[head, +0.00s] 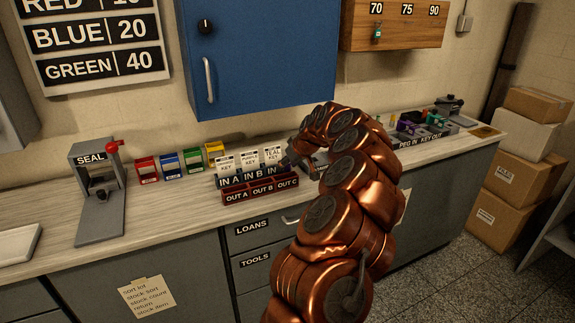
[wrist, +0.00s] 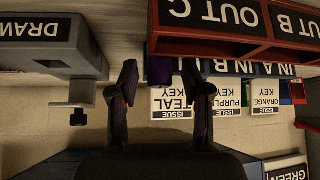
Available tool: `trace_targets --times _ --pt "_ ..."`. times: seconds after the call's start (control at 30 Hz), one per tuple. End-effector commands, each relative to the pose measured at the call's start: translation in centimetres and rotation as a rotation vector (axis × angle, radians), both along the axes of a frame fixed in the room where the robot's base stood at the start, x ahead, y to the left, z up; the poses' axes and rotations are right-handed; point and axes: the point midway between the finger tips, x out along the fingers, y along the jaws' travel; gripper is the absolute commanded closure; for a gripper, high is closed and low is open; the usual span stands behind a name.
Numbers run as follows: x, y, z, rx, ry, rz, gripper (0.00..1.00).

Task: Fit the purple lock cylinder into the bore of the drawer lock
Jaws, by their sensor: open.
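My gripper (wrist: 160,78) is open, its two dark fingers apart with no object clearly held between them. In the head view my gripper (head: 286,162) is small and partly hidden by my arm, beside the labelled trays. The wrist view is upside down. It shows a grey block (wrist: 55,65) with a cut-off label starting "DRAW" left of the fingers, with a small dark knob. I cannot tell whether the bore shows.
The red OUT trays (head: 260,192) and the IN trays with cards stand close to my gripper. A grey seal press (head: 98,190) and several coloured boxes stand to the left. A blue cabinet (head: 265,60) hangs above. The counter in front of the press is clear.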

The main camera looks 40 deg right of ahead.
Motion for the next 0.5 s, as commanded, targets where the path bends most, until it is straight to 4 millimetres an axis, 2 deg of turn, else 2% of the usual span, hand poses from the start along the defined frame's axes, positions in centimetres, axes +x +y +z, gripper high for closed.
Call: trace_targets --times 0.27,0.5 --pt "-0.6 0.1 1.1 0.000 -0.001 0.001 0.52" --pt "-2.8 0.4 4.0 -0.001 -0.003 0.001 0.52"
